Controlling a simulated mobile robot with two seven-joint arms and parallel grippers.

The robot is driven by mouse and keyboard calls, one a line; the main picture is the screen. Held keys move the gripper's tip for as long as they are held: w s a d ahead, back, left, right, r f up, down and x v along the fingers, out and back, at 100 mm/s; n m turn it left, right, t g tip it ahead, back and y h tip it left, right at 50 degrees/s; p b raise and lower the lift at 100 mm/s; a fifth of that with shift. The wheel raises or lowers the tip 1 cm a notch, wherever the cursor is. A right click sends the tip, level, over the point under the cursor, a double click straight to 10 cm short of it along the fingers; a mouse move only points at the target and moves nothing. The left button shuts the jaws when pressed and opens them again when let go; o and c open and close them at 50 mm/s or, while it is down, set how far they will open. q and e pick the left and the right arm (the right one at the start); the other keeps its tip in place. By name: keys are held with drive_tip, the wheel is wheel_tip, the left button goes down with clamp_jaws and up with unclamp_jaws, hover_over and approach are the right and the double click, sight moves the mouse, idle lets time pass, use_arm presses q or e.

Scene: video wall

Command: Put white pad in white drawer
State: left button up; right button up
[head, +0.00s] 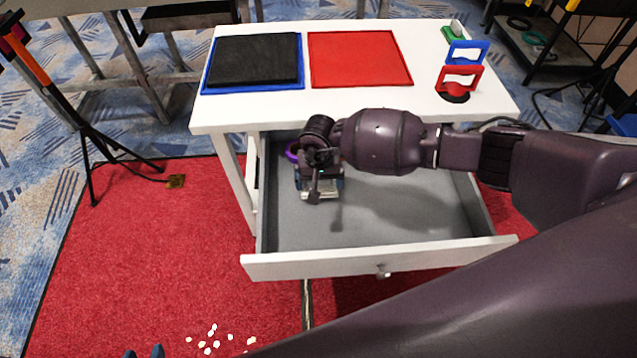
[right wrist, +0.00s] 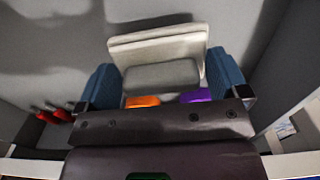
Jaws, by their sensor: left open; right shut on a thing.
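The white drawer (head: 330,262) is pulled open below the white table, with a grey inside. My right gripper (head: 319,189) reaches down into its left part. In the right wrist view its blue fingers are shut on a pale block, which looks like the white pad (right wrist: 160,44). In the head view the arm and gripper mostly hide the pad. I cannot tell whether it touches the drawer floor. Only the blue fingertips of my left gripper (head: 144,352) show, at the bottom edge of the head view; it is open, away from the drawer.
A purple item (head: 292,151) lies at the drawer's back left; an orange item (right wrist: 142,101) shows beside it in the wrist view. The drawer's right part is clear.

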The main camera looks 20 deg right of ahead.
wheel_tip(320, 180, down, 2)
drive_tip(key=shift+f, duration=0.1)
drive_tip(key=o, duration=0.5)
wheel_tip(320, 180, up, 12)
drive_tip(key=shift+f+p, duration=0.25)
drive_tip(key=shift+p, duration=0.7)
drive_tip(key=shift+r, duration=0.4)
drive_tip(key=shift+s, duration=0.15)
